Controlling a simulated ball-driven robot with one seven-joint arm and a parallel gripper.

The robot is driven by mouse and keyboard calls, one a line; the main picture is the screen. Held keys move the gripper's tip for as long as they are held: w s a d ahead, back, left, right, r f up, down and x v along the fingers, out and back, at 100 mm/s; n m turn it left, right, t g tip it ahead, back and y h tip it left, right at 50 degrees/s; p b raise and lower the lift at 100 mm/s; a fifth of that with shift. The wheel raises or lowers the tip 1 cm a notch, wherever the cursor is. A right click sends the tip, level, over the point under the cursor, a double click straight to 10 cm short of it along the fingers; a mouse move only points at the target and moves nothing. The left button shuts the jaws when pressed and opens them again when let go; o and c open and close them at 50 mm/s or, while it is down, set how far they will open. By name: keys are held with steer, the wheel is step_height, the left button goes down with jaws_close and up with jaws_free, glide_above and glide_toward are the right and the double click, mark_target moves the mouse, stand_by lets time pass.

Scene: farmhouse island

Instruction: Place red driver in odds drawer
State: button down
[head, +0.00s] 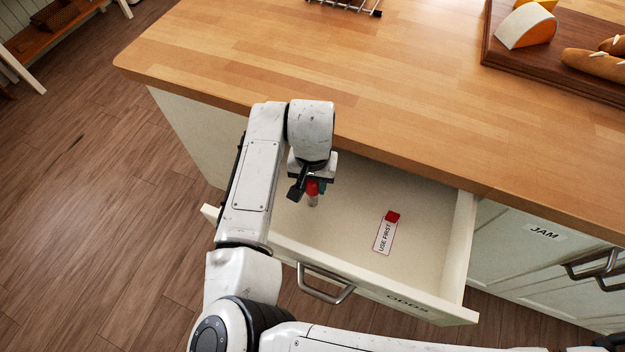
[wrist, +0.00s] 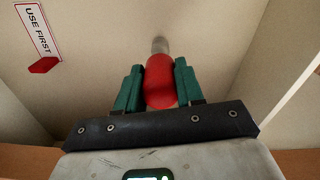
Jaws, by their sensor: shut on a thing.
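The red driver (wrist: 159,82) is held between the green finger pads of my gripper (wrist: 159,88) in the wrist view. Its grey shaft points away from the gripper toward the drawer floor. In the head view the red driver (head: 312,188) shows partly below my gripper (head: 310,184), inside the outline of the open odds drawer (head: 340,228). The drawer front carries the label ODDS. I cannot tell whether the shaft's tip touches the drawer floor.
A USE FIRST label (head: 383,238) with a red block (head: 392,216) lies on the drawer floor. The wooden worktop (head: 300,60) overhangs the drawer's back. A board (head: 510,50) with cheese and bread stands at the right. A closed JAM drawer (head: 545,240) is beside.

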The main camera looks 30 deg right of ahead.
steer(key=shift+f, duration=0.15)
steer(key=c, duration=0.7)
jaws_free()
step_height(320, 180, up, 12)
steer(key=shift+r+b, duration=0.2)
steer(key=shift+b, duration=0.4)
